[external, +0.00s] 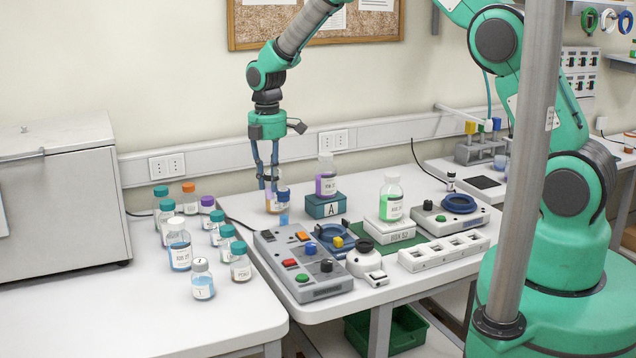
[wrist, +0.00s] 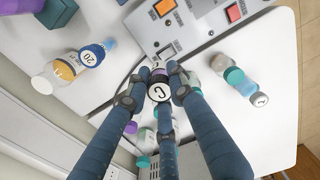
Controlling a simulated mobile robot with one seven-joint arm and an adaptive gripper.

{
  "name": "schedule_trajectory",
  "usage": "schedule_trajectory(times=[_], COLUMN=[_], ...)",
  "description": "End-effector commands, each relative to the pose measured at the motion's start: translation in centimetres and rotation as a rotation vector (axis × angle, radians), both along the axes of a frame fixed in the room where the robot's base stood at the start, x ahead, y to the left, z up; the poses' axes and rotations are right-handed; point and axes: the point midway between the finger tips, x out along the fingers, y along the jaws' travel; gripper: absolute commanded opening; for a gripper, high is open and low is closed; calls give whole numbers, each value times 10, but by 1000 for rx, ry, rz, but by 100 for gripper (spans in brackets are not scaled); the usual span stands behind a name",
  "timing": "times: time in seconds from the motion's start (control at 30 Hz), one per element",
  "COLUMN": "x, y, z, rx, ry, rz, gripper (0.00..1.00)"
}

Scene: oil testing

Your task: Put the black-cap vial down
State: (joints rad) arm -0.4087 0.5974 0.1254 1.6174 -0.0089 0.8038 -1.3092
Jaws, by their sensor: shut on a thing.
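My gripper (external: 267,182) hangs pointing down over the left part of the right-hand bench, near its back-left edge. In the wrist view its fingers (wrist: 160,80) are closed around the black-cap vial (wrist: 159,92). The cap has a dark rim and a white top marked "G". The vial's body is mostly hidden under the cap and fingers, and I cannot tell whether its base touches anything. In the external view the fingers and nearby bottles hide the vial.
A blue-cap vial (external: 284,219) and an amber bottle (wrist: 62,71) stand close by. A grey control box (external: 300,262) lies to the front right. Several capped bottles stand on the left bench (external: 150,315), whose front is clear. A purple bottle (external: 326,180) stands on a teal block (external: 318,207).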

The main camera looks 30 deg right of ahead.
Motion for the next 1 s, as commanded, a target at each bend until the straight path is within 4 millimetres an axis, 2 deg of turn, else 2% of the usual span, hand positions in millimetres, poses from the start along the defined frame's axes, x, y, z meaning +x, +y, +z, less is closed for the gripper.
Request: schedule_trajectory(times=[0.03, 0.2, 0.37, 0.6, 0.8, 1.0], x=[-10, -40, -72, -129, -172, -205], y=[20, 75, 124, 192, 236, 265], z=[-1, -1, 0, -1, -1, -1], rx=[0, -1, -1, -3, -2, -4], ry=[0, 0, 0, 1, 0, 2], rz=[46, 192, 329, 535, 684, 788], gripper=[0, 0, 0, 0, 0, 0])
